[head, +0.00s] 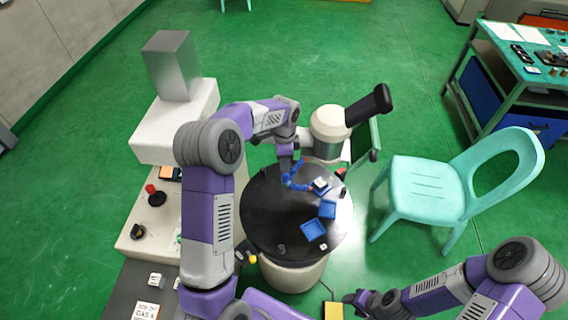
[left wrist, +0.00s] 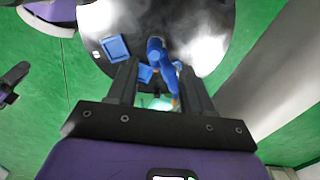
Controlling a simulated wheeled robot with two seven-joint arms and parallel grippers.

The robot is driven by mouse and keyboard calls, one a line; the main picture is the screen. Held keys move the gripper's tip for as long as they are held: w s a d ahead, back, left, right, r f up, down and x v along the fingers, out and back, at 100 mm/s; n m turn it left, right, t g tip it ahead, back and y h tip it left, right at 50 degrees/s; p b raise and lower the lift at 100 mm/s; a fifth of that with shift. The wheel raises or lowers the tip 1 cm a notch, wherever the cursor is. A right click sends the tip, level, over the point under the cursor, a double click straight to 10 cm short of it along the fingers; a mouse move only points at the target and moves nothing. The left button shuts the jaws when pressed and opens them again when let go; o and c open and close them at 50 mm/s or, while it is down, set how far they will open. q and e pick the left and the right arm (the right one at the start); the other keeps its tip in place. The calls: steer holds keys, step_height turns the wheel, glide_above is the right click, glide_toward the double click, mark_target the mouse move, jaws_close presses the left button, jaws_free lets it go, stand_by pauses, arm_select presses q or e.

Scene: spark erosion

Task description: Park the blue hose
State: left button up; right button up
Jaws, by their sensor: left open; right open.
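The blue hose (head: 294,184) is a jointed blue piece standing over the black round table (head: 262,205). In the left wrist view the hose (left wrist: 156,52) shows between and beyond my left fingers, with an orange tip lower down. My left gripper (left wrist: 158,68) is open, with one finger on each side of the hose; I cannot tell whether either finger touches it. In the head view the left gripper (head: 286,164) is at the hose's upper end and partly hidden by my wrist. My right gripper (head: 352,298) is open and empty at the bottom, away from the table.
A white machine with a black-capped head (head: 330,122) stands close behind. A white base with a red button (head: 150,189) is at left. A turquoise chair (head: 428,187) stands at right.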

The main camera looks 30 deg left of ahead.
arm_select(q)
steer(key=shift+c, duration=0.9)
steer(key=shift+d+f, duration=0.15)
steer(key=shift+d, duration=0.1)
steer(key=shift+c, duration=1.2)
steer(key=d, duration=0.1)
steer(key=d+f+b, duration=0.1)
steer(key=d+y, duration=0.1)
steer(key=shift+s+d+f+n, duration=0.2)
steer(key=shift+s+f+n, duration=0.15)
steer(key=shift+f+n, duration=0.05)
steer(key=c, duration=0.5)
steer(key=d+n+y+b, duration=0.1)
steer(key=d, duration=0.1)
steer(key=s+d+f+y+b, duration=0.1)
steer(key=s+d+n+y+b, duration=0.1)
steer(key=d, duration=0.1)
steer(key=shift+d+f+n, duration=0.3)
steer(key=shift+d, duration=0.05)
jaws_close()
steer(key=s+d+r+n+t+y+b, duration=0.1)
steer(key=s+d+n+y+b, duration=0.1)
steer(key=d+n+y, duration=0.15)
steer(key=n+t+y+b, duration=0.2)
steer(key=b, duration=0.1)
glide_toward(288, 179)
steer(key=shift+h, duration=0.25)
steer(key=shift+a+x, duration=0.2)
steer(key=shift+x, duration=2.7)
